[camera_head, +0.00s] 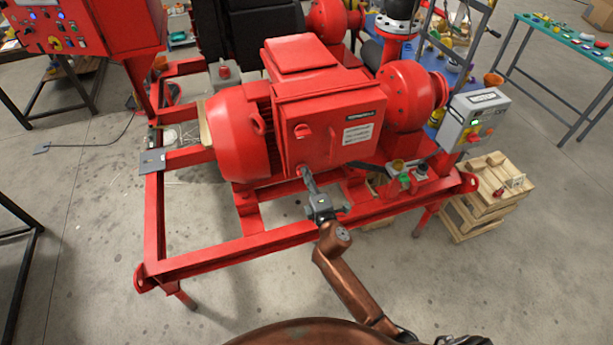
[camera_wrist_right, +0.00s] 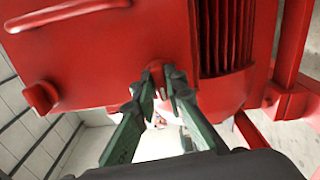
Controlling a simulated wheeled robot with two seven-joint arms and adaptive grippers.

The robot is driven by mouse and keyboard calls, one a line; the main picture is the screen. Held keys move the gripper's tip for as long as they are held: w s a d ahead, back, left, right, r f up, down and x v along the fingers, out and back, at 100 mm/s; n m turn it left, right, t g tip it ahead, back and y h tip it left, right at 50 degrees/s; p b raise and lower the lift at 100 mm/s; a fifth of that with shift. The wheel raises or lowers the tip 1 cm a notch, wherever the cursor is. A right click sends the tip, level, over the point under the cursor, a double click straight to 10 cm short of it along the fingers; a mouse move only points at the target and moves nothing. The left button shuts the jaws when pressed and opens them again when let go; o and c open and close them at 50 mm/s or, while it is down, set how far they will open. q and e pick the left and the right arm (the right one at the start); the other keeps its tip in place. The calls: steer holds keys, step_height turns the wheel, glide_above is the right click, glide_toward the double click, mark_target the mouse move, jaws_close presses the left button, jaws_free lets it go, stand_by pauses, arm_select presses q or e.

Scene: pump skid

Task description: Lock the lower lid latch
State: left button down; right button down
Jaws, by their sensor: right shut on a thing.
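The red terminal box (camera_head: 330,120) is on the red motor (camera_head: 236,135), its lid closed against it as far as I can see. The upper lid latch, a red knob (camera_head: 302,131), is uncovered on the lid's front edge; it also shows in the right wrist view (camera_wrist_right: 40,97). My right gripper (camera_head: 305,172) is at the box's lower front corner. In the right wrist view its green-grey fingers (camera_wrist_right: 165,82) are shut on the lower lid latch (camera_wrist_right: 156,70), a red knob they partly hide. The latch's exact turn is hard to tell. My left gripper is not in view.
The red skid frame (camera_head: 222,252) surrounds the motor, with a rail below my right arm. A grey control box (camera_head: 474,118) and small valves (camera_head: 404,178) are at the right. A wooden crate (camera_head: 487,195) stands beside the frame. The floor in front is clear.

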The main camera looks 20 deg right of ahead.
steer(key=shift+m, duration=0.7)
steer(key=shift+d, duration=0.1)
steer(key=c, duration=2)
jaws_free()
steer(key=shift+o, duration=0.2)
steer(key=s, duration=1.2)
steer(key=shift+d, duration=0.15)
steer(key=shift+f, duration=0.1)
